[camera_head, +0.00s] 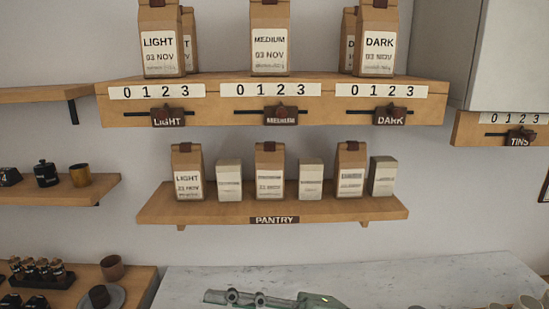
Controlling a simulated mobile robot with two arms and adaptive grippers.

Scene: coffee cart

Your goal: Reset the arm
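A grey-green gripper (212,297) shows at the bottom edge of the head view, in front of the pale marble counter (400,275). Its fingers point left and its body lies to the right, so it looks like my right gripper. The lower part is cut off by the picture edge, and I cannot tell whether the fingers are open or shut. No held object shows. My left gripper is not in view.
A wooden pantry shelf (270,212) holds bags and boxes. Above it, a shelf (215,112) with sliders carries coffee bags. Cups (112,267) and small jars stand at lower left. Cup rims (530,303) show at lower right. The counter's middle looks clear.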

